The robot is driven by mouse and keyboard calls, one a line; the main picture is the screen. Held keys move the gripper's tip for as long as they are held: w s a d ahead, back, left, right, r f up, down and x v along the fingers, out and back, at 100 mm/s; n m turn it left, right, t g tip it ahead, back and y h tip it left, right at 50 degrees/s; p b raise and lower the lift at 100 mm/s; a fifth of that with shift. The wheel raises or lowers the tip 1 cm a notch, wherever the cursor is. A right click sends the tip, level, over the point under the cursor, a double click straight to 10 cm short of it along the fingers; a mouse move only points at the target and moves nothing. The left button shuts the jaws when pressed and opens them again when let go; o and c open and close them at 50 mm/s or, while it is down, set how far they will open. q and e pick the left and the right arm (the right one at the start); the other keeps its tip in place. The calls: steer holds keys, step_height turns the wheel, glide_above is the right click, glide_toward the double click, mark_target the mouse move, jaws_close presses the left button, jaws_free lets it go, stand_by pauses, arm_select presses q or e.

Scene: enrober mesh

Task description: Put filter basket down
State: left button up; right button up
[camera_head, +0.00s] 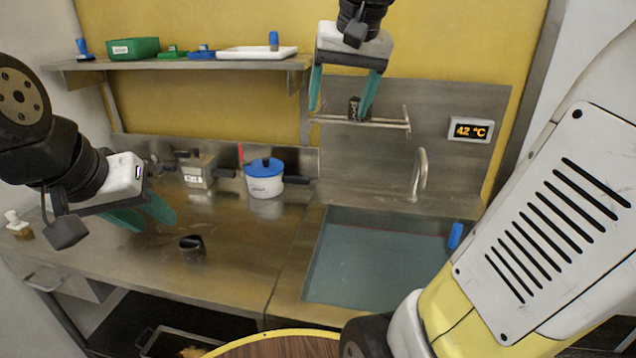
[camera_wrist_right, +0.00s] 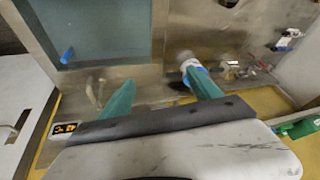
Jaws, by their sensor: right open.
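A small dark cup-like piece (camera_head: 192,248), which may be the filter basket, stands on the steel counter (camera_head: 225,225) left of the sink. Another small dark mesh-like piece (camera_head: 354,108) shows at the wall rail (camera_head: 390,123), between the fingers of my right gripper (camera_head: 342,100) in the head view. I cannot tell which is the filter basket. My right gripper is open, high in front of the back wall; the right wrist view shows nothing between its fingers (camera_wrist_right: 160,98). My left gripper (camera_head: 155,226) hangs above the left counter, fingers apart and empty.
The sink (camera_head: 385,262) holds bluish water, with a blue item (camera_head: 455,236) at its right side and a tap (camera_head: 419,175) behind. A white pot with blue lid (camera_head: 264,180) stands on the counter. A shelf (camera_head: 180,65) carries trays. A display (camera_head: 471,130) reads 42 °C.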

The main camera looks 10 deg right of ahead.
steer(key=s+a+f+n+t+y, duration=0.1)
steer(key=s+a+f, duration=0.3)
steer(key=s+f, duration=0.7)
steer(key=shift+a+f+n+t+y, duration=0.15)
steer(key=shift+f+n+t+y, duration=0.25)
steer(key=shift+n, duration=0.5)
steer(key=shift+s, duration=0.1)
